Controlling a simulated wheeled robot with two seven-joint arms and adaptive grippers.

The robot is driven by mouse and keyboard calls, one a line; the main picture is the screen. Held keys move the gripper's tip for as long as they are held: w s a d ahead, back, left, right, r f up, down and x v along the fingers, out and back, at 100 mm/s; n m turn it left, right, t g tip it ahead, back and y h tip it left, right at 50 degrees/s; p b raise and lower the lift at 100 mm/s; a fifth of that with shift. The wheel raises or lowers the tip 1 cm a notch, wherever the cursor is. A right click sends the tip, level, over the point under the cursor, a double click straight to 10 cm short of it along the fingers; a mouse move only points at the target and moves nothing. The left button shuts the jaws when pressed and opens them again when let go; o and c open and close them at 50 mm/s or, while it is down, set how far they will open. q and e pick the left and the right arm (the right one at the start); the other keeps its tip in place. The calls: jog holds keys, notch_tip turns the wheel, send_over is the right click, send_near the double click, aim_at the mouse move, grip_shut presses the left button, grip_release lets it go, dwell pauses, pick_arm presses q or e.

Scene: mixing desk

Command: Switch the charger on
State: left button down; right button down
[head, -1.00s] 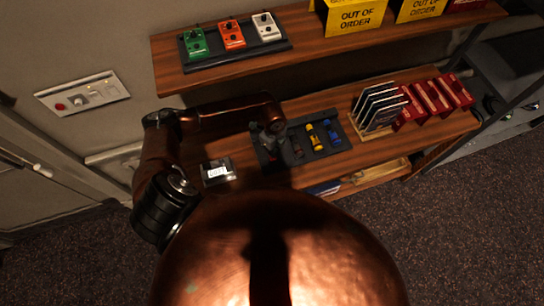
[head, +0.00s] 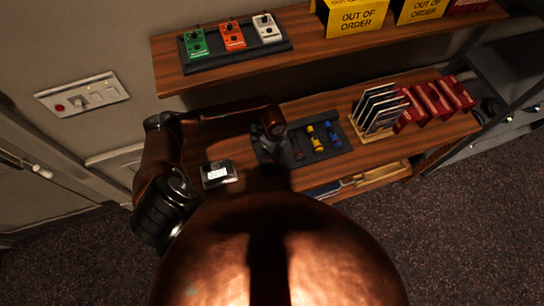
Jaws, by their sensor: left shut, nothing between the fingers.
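The charger (head: 341,138) looks to be the dark flat unit on the lower wooden shelf, with a yellow and a blue cell lying in its bays. My left arm comes in from the left and bends over the shelf. My left gripper (head: 269,146) is shut and empty, pointing down over the charger's left end. It covers part of that end, so I cannot tell whether it touches. A small reddish spot shows on the charger just right of the gripper. The switch and its position cannot be made out. My right gripper is not in view.
A small dark box with a white label (head: 216,174) lies left of the charger. A rack of upright cards (head: 378,109) and several red boxes (head: 435,105) stand to the right. The upper shelf (head: 190,84) overhangs behind. A wall panel (head: 82,94) is at left.

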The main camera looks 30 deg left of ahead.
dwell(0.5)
pick_arm(q)
jog(key=shift+f+b, duration=0.3)
jog(key=shift+f, duration=0.1)
jog(key=shift+f+b, duration=0.45)
jog(key=shift+f, duration=0.25)
dwell(0.5)
jog(key=shift+r+p, duration=2.75)
jog(key=shift+r, duration=0.85)
jog(key=shift+f, duration=0.1)
